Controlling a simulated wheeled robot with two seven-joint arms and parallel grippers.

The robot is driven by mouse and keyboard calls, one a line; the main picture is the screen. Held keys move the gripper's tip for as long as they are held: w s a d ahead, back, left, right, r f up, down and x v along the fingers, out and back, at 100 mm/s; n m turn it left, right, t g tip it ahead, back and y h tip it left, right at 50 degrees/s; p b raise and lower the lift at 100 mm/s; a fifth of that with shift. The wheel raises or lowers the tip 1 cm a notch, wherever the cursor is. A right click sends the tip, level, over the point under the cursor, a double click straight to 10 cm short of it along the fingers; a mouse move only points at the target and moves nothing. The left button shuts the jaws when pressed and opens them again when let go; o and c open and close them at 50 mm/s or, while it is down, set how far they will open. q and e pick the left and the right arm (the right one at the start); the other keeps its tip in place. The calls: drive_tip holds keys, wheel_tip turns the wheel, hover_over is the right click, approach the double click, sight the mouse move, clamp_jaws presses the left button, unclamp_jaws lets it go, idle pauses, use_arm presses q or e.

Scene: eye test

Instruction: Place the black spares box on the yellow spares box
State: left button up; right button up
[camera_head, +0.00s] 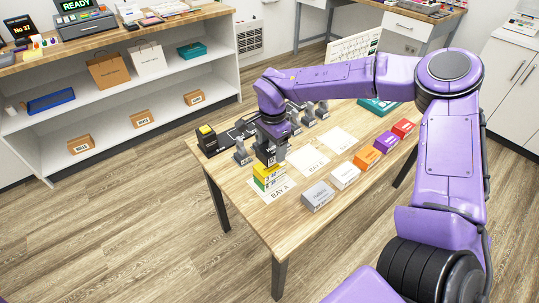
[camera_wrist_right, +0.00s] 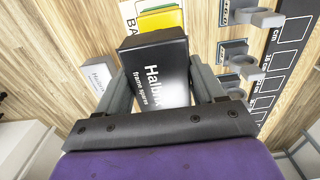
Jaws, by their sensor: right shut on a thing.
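The black spares box (camera_wrist_right: 152,62) with white lettering fills the middle of the right wrist view, between the two grey fingers. My right gripper (camera_head: 269,147) is shut on it and points down over the near left part of the table. The yellow spares box (camera_head: 266,171) is directly below it in the head view, on the white sheet marked BAY A. The yellow box also shows beyond the black box in the right wrist view (camera_wrist_right: 163,19), partly hidden by it. I cannot tell whether the two boxes touch. My left gripper is not in view.
Grey (camera_head: 317,196), white (camera_head: 345,176), orange (camera_head: 367,158), purple (camera_head: 385,143) and red (camera_head: 403,128) boxes line the table's near right edge. Bay sheets (camera_head: 308,160) beside BAY A look empty. Grey fixtures (camera_head: 242,153) stand behind. A black and yellow device (camera_head: 207,139) sits at the left corner.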

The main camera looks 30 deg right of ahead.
sight(269, 146)
drive_tip(key=f, duration=0.3)
drive_tip(key=shift+w+a+f, duration=0.3)
drive_tip(key=shift+w+f, duration=0.1)
drive_tip(key=shift+f, duration=0.15)
drive_tip(key=o, duration=1.1)
drive_tip(key=shift+f, duration=0.15)
wheel_tip(269, 146, up, 12)
drive_tip(key=shift+r, duration=0.2)
